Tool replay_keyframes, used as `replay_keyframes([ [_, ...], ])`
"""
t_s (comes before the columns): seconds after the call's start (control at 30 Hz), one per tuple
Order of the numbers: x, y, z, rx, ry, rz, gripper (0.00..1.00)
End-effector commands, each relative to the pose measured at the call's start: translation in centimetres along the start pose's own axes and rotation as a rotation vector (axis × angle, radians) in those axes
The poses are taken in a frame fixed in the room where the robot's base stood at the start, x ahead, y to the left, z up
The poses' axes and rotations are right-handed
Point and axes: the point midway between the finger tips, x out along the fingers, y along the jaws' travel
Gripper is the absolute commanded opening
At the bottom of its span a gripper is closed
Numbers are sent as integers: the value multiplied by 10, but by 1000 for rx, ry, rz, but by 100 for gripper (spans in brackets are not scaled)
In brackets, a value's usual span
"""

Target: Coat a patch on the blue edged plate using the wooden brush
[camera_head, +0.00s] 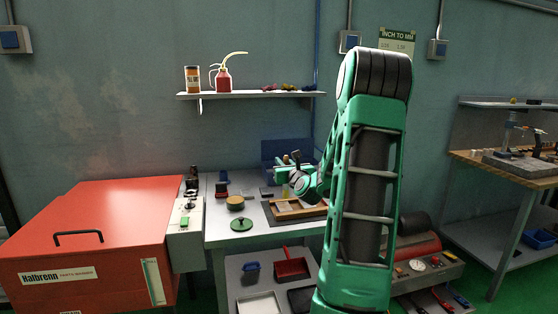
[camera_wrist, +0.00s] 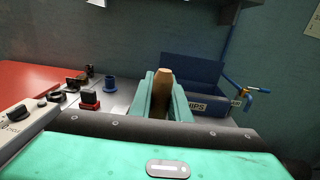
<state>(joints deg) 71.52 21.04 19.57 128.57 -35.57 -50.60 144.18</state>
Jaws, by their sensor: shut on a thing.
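My gripper (camera_head: 284,172) is above the back of the grey cart top, partly hidden by my arm in the head view. In the wrist view, my gripper (camera_wrist: 161,92) is shut on a tan wooden handle, which I take for the wooden brush (camera_wrist: 165,76). The handle's rounded end sticks up between the fingers; the bristles are not clearly seen. A wooden-framed tray (camera_head: 284,215) lies on a dark mat below and right of the gripper, partly behind my arm. I cannot pick out a blue edged plate for certain.
A round tin (camera_head: 235,203) and a green disc (camera_head: 241,224) are on the cart top, left of the tray. A blue bin (camera_wrist: 190,72) stands behind the gripper. A red cabinet (camera_head: 90,235) is at left. A shelf (camera_head: 250,95) with a red oil can hangs above.

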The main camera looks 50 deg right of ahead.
Motion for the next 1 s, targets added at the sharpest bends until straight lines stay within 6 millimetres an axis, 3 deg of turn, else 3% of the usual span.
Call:
replay_keyframes([
  [0.23,-1,-10,19,-1,-1,-11,0],
  [1.0,-1,-12,20,0,0,-13,0],
])
